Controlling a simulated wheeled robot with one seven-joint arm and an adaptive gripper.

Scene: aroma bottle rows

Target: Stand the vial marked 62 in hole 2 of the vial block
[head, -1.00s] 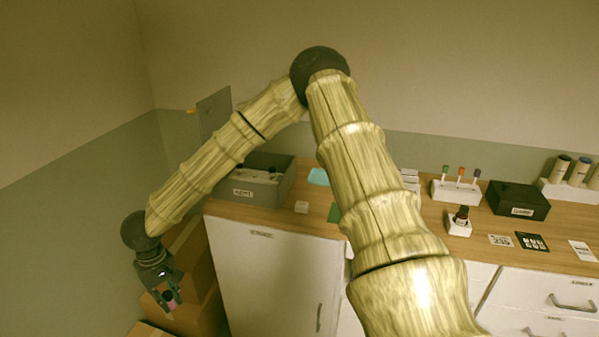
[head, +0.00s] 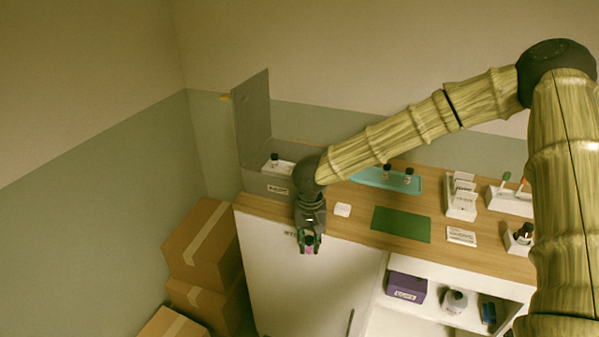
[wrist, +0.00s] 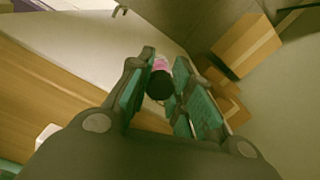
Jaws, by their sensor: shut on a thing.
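My gripper (head: 309,243) is shut on a small vial (wrist: 159,82) with a black cap and a pink label. It holds the vial in front of the white cabinet, below the counter edge, at the left. In the wrist view the vial sits between the two teal finger pads of my gripper (wrist: 165,58), cap toward the camera. The number on its label cannot be read. A white block (head: 286,168) in the open grey box shows a dark-capped vial (head: 274,159); its hole numbers cannot be read, and my arm hides part of it.
The grey box (head: 256,185) has its lid raised. A teal tray (head: 348,176) with dark-capped vials, a green mat (head: 401,223) and a small white block (head: 342,210) lie on the counter. Cardboard boxes (head: 200,240) stand at left. A purple box (head: 406,287) sits in an open compartment below.

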